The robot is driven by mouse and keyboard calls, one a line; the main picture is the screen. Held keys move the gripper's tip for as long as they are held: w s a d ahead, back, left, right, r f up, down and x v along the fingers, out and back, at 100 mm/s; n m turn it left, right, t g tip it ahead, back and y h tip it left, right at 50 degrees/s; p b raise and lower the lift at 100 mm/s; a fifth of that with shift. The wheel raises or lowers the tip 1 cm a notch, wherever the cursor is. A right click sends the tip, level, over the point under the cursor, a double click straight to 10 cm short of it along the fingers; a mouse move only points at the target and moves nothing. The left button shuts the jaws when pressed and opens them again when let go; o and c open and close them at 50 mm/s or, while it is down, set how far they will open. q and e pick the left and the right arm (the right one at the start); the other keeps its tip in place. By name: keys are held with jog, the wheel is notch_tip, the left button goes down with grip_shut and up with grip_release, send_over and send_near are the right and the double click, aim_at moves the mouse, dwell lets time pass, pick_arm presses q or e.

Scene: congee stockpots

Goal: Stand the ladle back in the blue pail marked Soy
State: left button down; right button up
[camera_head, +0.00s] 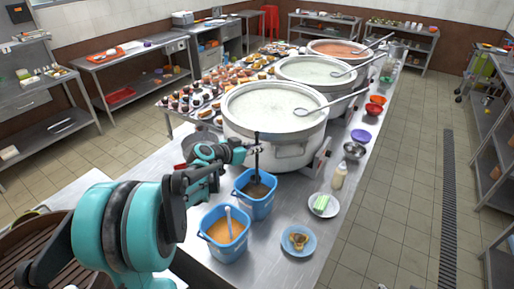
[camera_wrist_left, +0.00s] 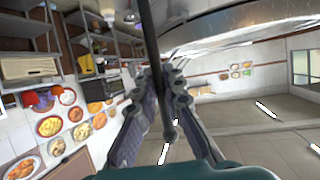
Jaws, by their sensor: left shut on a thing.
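My left gripper (camera_head: 254,149) is shut on the dark, thin handle of the ladle (camera_head: 257,165), which stands close to upright. The handle also shows between the fingers in the left wrist view (camera_wrist_left: 152,40). Its lower end runs down into the mouth of a blue pail (camera_head: 262,210) with dark brown contents. The ladle's bowl is not visible, and I cannot tell whether it rests on the bottom. A second blue pail (camera_head: 232,253) with orange contents and a pale-handled utensil (camera_head: 228,222) stands nearer. I cannot read a mark on either pail. My right gripper is not in view.
A large steel stockpot (camera_head: 290,150) of white congee stands just behind the pails, a ladle (camera_head: 330,104) across its rim. A plate with green items (camera_head: 323,205), a blue plate (camera_head: 298,241) and a bottle (camera_head: 339,177) stand to the right.

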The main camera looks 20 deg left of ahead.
pick_arm(q)
jog(key=b, duration=0.4)
send_over(257, 184)
jog(key=shift+f, duration=3.05)
jog(key=f+b, duration=0.2)
jog(key=f, duration=0.1)
jog(key=f+b, duration=0.6)
jog(key=f, duration=0.1)
jog(key=shift+w+a, duration=0.1)
jog(key=shift+w, duration=0.2)
jog(key=shift+f, duration=0.1)
jog(key=c, duration=1.6)
grip_release()
jog(key=shift+o, duration=0.2)
jog(key=v, duration=1.2)
jog(key=shift+s, duration=0.1)
